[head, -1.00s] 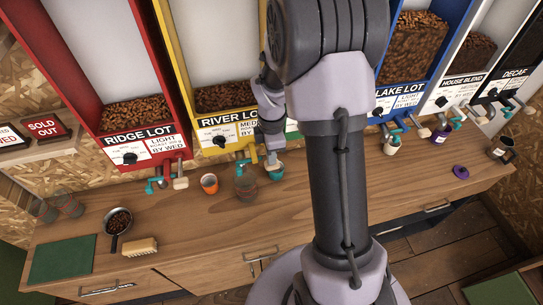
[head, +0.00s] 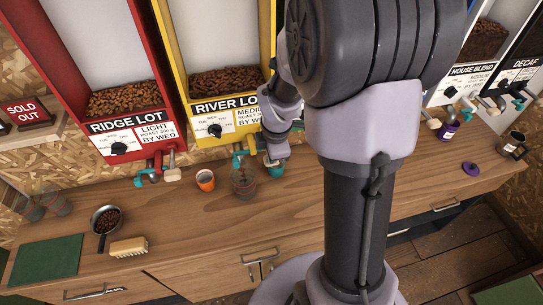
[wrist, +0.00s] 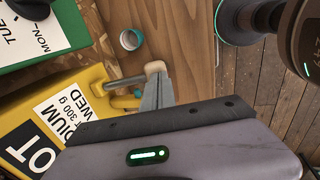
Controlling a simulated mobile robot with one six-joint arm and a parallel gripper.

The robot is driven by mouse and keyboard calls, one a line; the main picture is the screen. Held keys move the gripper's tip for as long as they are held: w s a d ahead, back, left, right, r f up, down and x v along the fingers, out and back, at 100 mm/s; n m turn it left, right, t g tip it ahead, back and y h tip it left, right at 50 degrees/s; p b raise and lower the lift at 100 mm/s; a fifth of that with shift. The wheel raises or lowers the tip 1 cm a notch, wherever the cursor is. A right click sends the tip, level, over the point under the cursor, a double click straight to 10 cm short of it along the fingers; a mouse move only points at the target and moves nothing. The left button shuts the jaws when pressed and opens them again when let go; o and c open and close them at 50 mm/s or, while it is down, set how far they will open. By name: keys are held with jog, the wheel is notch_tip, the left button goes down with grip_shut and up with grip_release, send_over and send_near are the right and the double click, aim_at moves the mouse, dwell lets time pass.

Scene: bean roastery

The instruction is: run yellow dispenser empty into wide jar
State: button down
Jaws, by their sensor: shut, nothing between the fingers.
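The yellow dispenser (head: 179,66), labelled River Lot, shows brown beans low behind its window; its yellow body also fills the lower left of the wrist view (wrist: 88,75). A clear jar (head: 243,184) stands on the counter below its teal spout (head: 238,159); it looks like the wide jar, and its contents are unclear. My gripper (head: 274,162) is at the dispenser's right front, right of the jar. In the wrist view my gripper (wrist: 158,92) is shut and empty, close beside a pale-knobbed tap handle (wrist: 155,67). I cannot tell whether they touch.
An orange cup (head: 205,180) stands left of the jar. A teal cup (wrist: 131,39) is near my gripper. A pan of beans (head: 106,220), a brush (head: 129,247) and a green mat (head: 46,262) lie at left. The red dispenser (head: 98,50) adjoins. The front counter middle is clear.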

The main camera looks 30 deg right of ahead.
jog(key=shift+s+b+x, duration=0.25)
jog(key=shift+b+x, duration=0.65)
jog(key=shift+x, duration=0.3)
jog(key=shift+s+a+f, duration=0.2)
jog(key=shift+s+f, duration=0.15)
dwell(0.9)
dwell(1.6)
